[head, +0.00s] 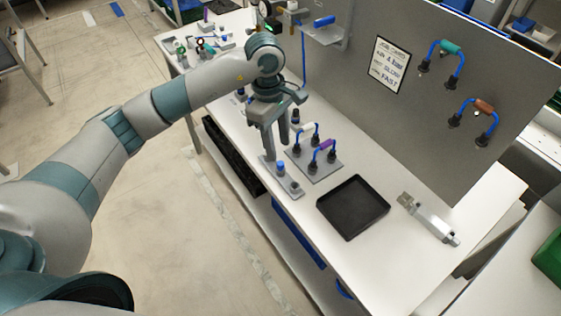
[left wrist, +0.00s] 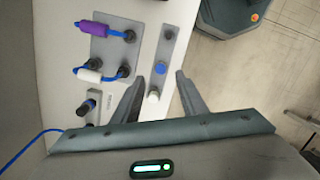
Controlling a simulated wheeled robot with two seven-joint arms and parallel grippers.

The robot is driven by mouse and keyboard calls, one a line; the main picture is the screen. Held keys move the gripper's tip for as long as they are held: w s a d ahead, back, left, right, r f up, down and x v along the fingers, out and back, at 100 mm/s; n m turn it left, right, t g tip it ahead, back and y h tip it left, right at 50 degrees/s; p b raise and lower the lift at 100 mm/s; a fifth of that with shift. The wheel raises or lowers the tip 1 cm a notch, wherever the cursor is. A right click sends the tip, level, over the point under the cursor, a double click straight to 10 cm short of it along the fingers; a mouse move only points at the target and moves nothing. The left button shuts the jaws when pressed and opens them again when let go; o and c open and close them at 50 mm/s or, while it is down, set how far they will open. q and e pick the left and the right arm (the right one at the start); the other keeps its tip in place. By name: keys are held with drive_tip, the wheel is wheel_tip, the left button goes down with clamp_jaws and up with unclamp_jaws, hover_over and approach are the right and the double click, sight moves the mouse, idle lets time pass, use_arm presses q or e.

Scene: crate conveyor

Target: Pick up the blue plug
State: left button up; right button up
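The blue plug (head: 281,168) stands upright on a small grey strip (head: 288,179) on the white table. It also shows in the left wrist view (left wrist: 160,68), with a white round piece (left wrist: 154,96) on the same strip. My left gripper (head: 277,151) points down above the strip, close to the plug. My right gripper is in neither view.
A grey plate with purple (head: 325,145) and white (head: 307,129) handled cables stands right beside the strip. A grey upright panel (head: 430,120) bounds the table's back.

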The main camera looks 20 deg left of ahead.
sight(280, 163)
use_arm(q)
drive_tip(key=shift+f, duration=0.6)
drive_tip(key=shift+f, duration=0.1)
drive_tip(key=shift+s+d+f+p, duration=0.15)
drive_tip(key=shift+f+p, duration=0.75)
drive_tip(key=shift+p, duration=0.25)
wheel_tip(280, 163, down, 2)
drive_tip(key=shift+d+p, duration=0.1)
drive_tip(key=shift+p, duration=0.45)
drive_tip(key=shift+f, duration=0.65)
